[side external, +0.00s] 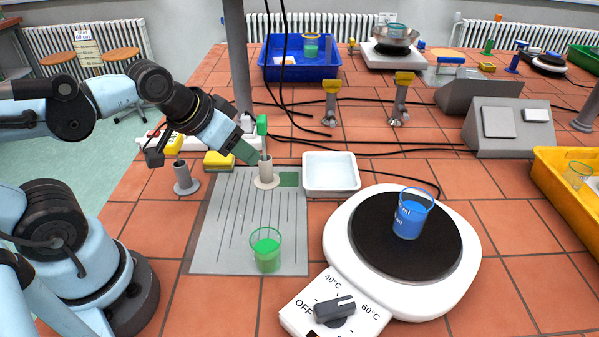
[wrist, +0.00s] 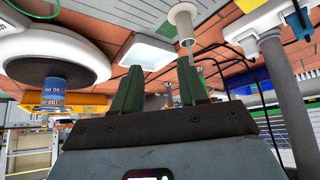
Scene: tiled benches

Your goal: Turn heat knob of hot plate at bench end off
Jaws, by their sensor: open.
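The white hot plate (side external: 462,280) stands at the bench's near end, with a black round top (side external: 370,235). A beaker of blue liquid (side external: 408,220) stands on that top. The dark heat knob (side external: 335,308) is on its front panel, among the marks OFF, 40°C and 60°C. Its raised bar lies across between the OFF and 60°C sides; I cannot tell which end points. My gripper (side external: 256,139) is open and empty, above a small grey post, well up and left of the knob. The wrist view shows its green fingers (wrist: 158,88) apart and the hot plate (wrist: 95,62) upside down at left.
A beaker of green liquid (side external: 266,252) stands on the grey mat (side external: 215,235), left of the hot plate. The grey post (side external: 265,170) and a white tray (side external: 331,188) stand behind it. A dark pole (side external: 238,60) and hanging cables are near my gripper. A yellow crate (side external: 560,205) is right.

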